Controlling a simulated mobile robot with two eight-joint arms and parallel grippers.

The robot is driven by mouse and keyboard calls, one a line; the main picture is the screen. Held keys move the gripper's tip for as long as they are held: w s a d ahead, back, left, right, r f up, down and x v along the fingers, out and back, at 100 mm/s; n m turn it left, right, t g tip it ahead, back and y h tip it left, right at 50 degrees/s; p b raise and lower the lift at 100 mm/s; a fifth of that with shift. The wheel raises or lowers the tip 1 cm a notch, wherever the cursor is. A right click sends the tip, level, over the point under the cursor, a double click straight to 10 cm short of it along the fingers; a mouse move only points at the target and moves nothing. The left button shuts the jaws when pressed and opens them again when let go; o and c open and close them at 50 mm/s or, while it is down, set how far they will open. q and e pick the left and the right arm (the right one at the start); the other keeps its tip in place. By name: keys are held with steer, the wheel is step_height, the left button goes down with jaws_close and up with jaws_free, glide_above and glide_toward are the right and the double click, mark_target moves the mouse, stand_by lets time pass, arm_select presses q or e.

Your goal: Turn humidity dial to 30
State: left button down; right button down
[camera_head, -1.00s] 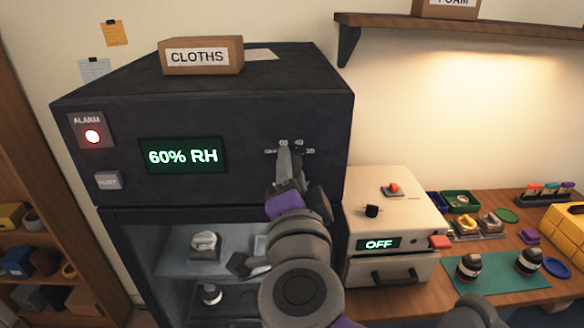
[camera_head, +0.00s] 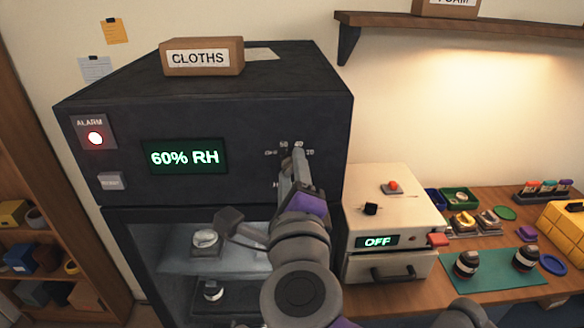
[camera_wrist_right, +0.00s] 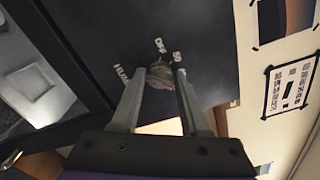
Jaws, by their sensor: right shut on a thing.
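The dark humidity cabinet (camera_head: 120,150) has a green display (camera_head: 185,156) reading 60% RH. Its dial sits among printed marks at the right of the front panel. In the head view the dial is mostly hidden behind my right gripper (camera_head: 297,158). In the right wrist view the greyish dial (camera_wrist_right: 159,75) is between the fingertips of my right gripper (camera_wrist_right: 155,82), which is shut on it. The dial's pointer direction cannot be made out. My left gripper is out of view.
A red alarm lamp (camera_head: 95,138) glows at the panel's left. A CLOTHS box (camera_head: 202,57) stands on top. A cream unit (camera_head: 365,225) reading OFF stands close at the right. The wooden bench (camera_head: 480,292) beyond holds trays and lens parts.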

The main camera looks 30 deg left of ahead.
steer(key=m, duration=0.5)
steer(key=shift+p, duration=0.35)
stand_by(0.4)
steer(key=shift+c, duration=2.2)
jaws_free()
steer(key=shift+s, duration=0.1)
steer(key=b+v, duration=0.1)
steer(key=v, duration=0.9)
steer(key=shift+s+d, duration=0.2)
steer(key=shift+d, duration=0.1)
